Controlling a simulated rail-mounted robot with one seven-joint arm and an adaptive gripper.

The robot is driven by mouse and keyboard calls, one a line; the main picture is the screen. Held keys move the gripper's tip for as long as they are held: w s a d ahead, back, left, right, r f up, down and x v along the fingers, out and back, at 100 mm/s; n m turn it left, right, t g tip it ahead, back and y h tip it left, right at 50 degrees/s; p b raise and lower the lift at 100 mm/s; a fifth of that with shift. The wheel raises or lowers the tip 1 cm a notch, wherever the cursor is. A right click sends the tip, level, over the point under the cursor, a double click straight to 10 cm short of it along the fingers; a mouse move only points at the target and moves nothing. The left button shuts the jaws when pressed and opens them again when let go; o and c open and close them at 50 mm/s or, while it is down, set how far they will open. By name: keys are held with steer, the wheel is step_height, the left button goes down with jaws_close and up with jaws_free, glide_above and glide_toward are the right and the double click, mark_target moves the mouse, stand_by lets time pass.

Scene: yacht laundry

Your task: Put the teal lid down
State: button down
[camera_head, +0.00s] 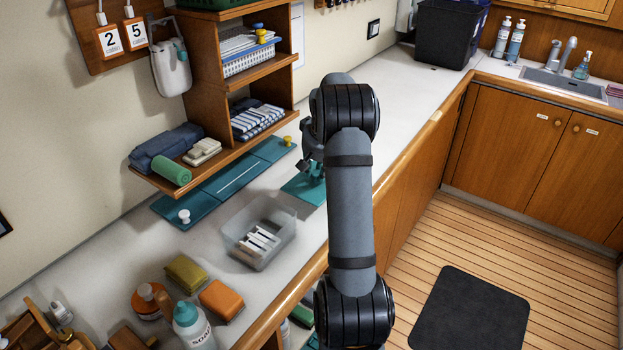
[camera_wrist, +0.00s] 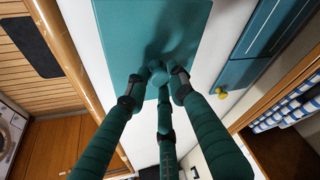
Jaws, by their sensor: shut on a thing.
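The teal lid (camera_head: 303,190) is a flat panel over the counter, partly hidden by my arm in the head view. In the wrist view the teal lid (camera_wrist: 150,28) fills the top middle, with a round teal knob (camera_wrist: 158,75) near its lower edge. My gripper (camera_wrist: 156,86) is shut on that knob, with fingers around it. In the head view my gripper (camera_head: 313,168) is mostly hidden behind my arm. I cannot tell whether the lid touches the counter.
Teal panels lie along the wall under the shelf, one with a white knob (camera_head: 184,215), one with a yellow knob (camera_head: 288,141). A clear bin (camera_head: 236,246) stands left of the lid.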

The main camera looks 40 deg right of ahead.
mark_target(312, 181)
steer(key=shift+w+a+f, duration=0.25)
steer(key=shift+w+f, duration=0.15)
steer(key=shift+w, duration=0.3)
step_height(312, 181, down, 4)
steer(key=shift+f+p, duration=0.1)
steer(key=shift+p, duration=0.5)
steer(key=shift+f+b, duration=0.2)
steer(key=shift+b, duration=0.1)
steer(key=c, duration=1.6)
jaws_free()
steer(key=shift+r, duration=0.1)
steer(key=shift+o, duration=0.6)
